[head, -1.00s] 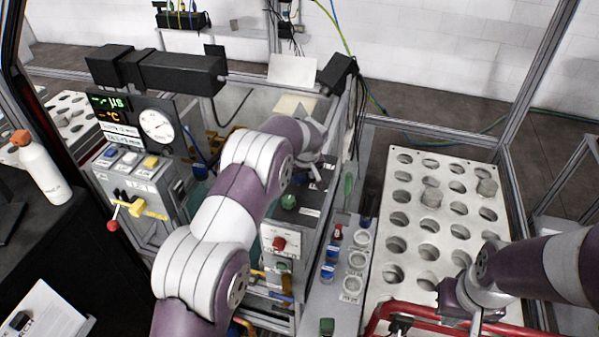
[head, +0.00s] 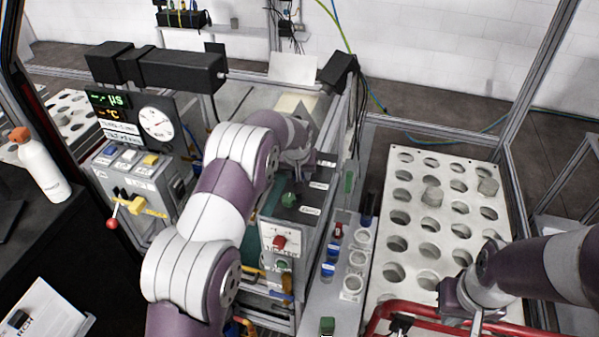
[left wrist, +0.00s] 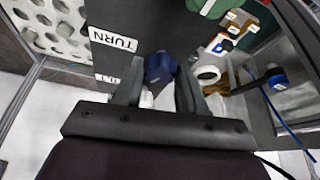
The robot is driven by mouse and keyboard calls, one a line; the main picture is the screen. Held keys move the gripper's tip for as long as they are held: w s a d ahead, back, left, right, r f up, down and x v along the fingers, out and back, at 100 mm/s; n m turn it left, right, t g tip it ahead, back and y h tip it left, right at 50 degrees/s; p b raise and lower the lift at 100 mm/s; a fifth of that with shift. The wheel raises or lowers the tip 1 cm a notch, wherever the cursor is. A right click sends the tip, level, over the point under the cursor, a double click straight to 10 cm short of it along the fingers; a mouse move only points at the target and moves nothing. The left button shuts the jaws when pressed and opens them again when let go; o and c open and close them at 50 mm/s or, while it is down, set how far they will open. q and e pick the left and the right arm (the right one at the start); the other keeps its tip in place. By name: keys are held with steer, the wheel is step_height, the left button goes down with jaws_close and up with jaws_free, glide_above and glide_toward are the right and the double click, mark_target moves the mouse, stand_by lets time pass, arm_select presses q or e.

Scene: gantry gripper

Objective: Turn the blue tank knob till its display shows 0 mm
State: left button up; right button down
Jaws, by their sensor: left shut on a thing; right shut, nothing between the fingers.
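The blue knob (left wrist: 158,68) shows in the left wrist view on a dark panel, beside a white label (left wrist: 113,40) reading TURN. My left gripper (left wrist: 158,82) has one finger on each side of the knob and is shut on it. In the head view my left arm and wrist hide the knob. My right gripper (head: 476,322) is at the lower right of the head view, near the red rail, shut and empty. A display panel (head: 110,117) at the left shows µS and °C lines. I cannot make out any mm reading.
A green knob (head: 289,200) and a red knob (head: 279,242) are near my left arm. A perforated white rack (head: 412,222) stands at the right, behind the red rail (head: 400,311). A round gauge (head: 157,124) and a red-tipped lever (head: 112,223) are at the left.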

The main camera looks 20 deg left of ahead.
arm_select(q)
steer(key=m, duration=0.1)
steer(key=m+h+b, duration=0.1)
steer(key=shift+a+f+m, duration=0.15)
steer(key=shift+m, duration=0.25)
steer(key=m+h+b, duration=0.1)
steer(key=m+b, duration=0.3)
steer(key=shift+w+a+h, duration=0.1)
steer(key=shift+h, duration=0.3)
steer(key=shift+m+g+h, duration=0.3)
steer(key=shift+m, duration=0.7)
steer(key=shift+a+r+m+g+h, duration=0.1)
steer(key=shift+r+m+g+h, duration=0.15)
steer(key=shift+m, duration=0.85)
steer(key=o, duration=1)
steer(key=shift+o, duration=0.2)
